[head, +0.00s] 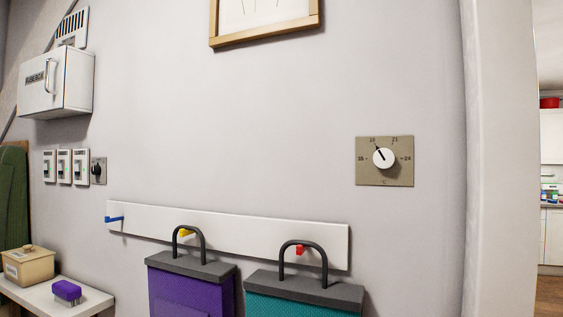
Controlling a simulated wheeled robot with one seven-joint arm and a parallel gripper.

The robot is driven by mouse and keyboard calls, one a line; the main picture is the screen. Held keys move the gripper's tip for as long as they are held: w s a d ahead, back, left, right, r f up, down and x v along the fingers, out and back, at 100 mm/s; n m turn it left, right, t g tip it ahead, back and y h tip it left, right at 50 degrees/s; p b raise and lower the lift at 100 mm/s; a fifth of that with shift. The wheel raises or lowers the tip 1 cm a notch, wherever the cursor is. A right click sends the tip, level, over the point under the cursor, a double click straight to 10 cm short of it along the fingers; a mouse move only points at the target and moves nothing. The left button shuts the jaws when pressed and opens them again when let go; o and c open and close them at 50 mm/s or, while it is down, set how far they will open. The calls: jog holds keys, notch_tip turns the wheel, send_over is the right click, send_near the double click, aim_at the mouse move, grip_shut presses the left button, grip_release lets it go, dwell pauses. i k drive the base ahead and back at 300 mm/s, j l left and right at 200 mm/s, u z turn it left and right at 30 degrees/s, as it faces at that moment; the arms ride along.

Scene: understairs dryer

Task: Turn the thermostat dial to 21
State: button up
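The thermostat dial (385,158) is a round white knob on a beige square plate (402,178) on the wall, right of centre. Its black pointer aims up and left, close to the upper-left mark, which looks like 18. The 21 mark (395,140) is at the upper right of the knob and the 24 mark is at the right. The mark at the left looks like 15. My gripper is not in view, and nothing touches the dial.
Below the dial, a white hook rail (240,237) carries a purple bag (190,292) and a teal bag (303,305). A white fuse box (62,82) and several switches hang at left. A shelf holds a beige box (28,268) and a purple brush (67,291). A doorway opens at right.

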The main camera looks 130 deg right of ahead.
aim_at(384, 158)
jog(key=k+z, duration=0.2)
jog(key=z, duration=5.4)
